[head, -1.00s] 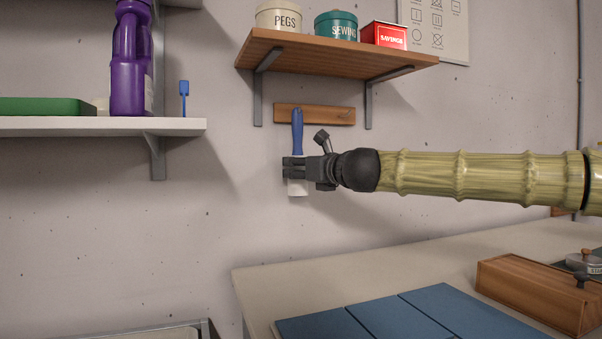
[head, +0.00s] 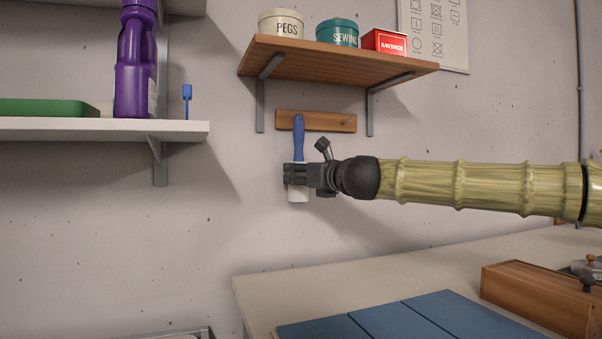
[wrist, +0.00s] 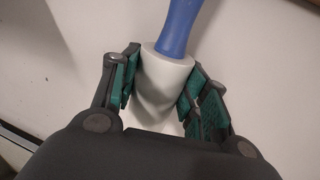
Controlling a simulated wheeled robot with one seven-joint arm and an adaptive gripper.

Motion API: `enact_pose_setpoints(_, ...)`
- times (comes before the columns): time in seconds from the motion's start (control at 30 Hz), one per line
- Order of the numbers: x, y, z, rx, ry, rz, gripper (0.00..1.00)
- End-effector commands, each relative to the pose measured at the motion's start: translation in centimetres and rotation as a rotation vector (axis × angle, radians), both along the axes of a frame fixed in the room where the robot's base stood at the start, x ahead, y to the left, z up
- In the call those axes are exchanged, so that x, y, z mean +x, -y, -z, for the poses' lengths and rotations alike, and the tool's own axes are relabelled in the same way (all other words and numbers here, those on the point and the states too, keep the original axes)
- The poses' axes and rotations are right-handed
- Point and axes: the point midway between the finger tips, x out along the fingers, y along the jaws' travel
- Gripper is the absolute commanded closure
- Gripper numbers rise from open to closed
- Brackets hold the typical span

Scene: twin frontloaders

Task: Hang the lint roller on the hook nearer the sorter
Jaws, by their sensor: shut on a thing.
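The lint roller has a blue handle (head: 299,139) and a white roller (head: 298,196). It is upright, handle up, in front of the wall. My gripper (head: 296,174) is shut on the white roller. In the wrist view, the green-padded fingers (wrist: 163,92) sit on both sides of the white roller (wrist: 165,72), with the blue handle (wrist: 181,25) beyond. The wooden hook rail (head: 328,122) is on the wall. The handle's top overlaps its left part; I cannot tell whether they touch. One hook (head: 348,122) shows at the rail's right; any left hook is hidden. No sorter is clearly identifiable.
Above the rail is a wooden shelf (head: 330,66) on brackets, with tins. A white shelf (head: 80,130) at left bears a purple bottle (head: 135,75). Below right are a counter (head: 300,280), blue panels (head: 410,322) and a wooden box (head: 540,298).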

Motion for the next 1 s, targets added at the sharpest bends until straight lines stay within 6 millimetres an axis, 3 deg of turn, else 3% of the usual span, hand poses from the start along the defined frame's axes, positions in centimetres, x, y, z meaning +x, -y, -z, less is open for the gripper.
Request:
enact_pose_setpoints(0.37, 0.07, 0.06, 0.11, 0.0, -0.001, 0.001, 0.81)
enact_pose_setpoints(0.4, 0.07, 0.07, 0.1, 0.0, -0.001, 0.001, 0.52)
enact_pose_setpoints(0.53, 0.05, 0.06, 0.08, 0.0, -0.001, 0.001, 0.3)
enact_pose_setpoints(1.0, -0.61, 0.53, -0.02, 0.001, -0.001, 0.0, 0.3)
